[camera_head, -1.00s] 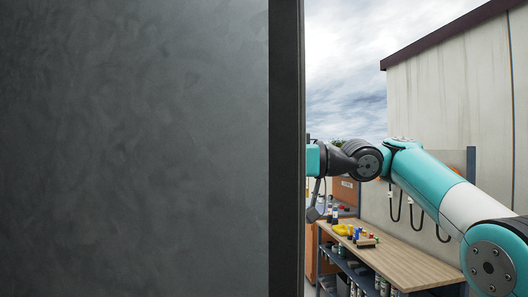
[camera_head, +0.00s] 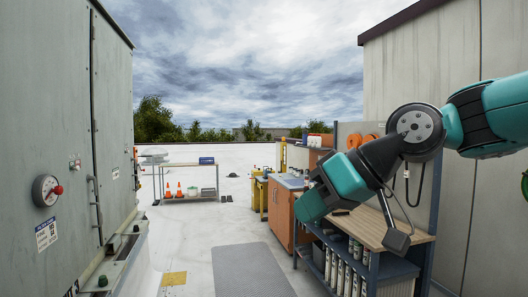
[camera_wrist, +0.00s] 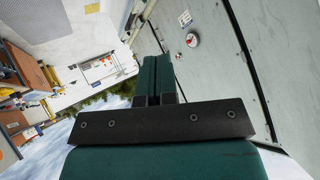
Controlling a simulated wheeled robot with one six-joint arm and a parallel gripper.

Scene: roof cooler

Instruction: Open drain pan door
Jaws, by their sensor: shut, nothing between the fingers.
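A large grey-green metal cooler cabinet (camera_head: 60,130) fills the left of the head view. I cannot tell which panel is the drain pan door. In the wrist view, the cabinet side (camera_wrist: 225,60) shows at the right, sideways, with the dial (camera_wrist: 192,40). My gripper (camera_wrist: 154,60) is shut and empty, its green fingers together, apart from the cabinet.
A workbench (camera_head: 385,232) with bottles below stands at the right, beneath my arm. An orange cabinet (camera_head: 281,215) stands beyond it. A cart with cones (camera_head: 190,164) is at the back. A grey mat (camera_head: 250,270) lies on the clear floor between cabinet and bench.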

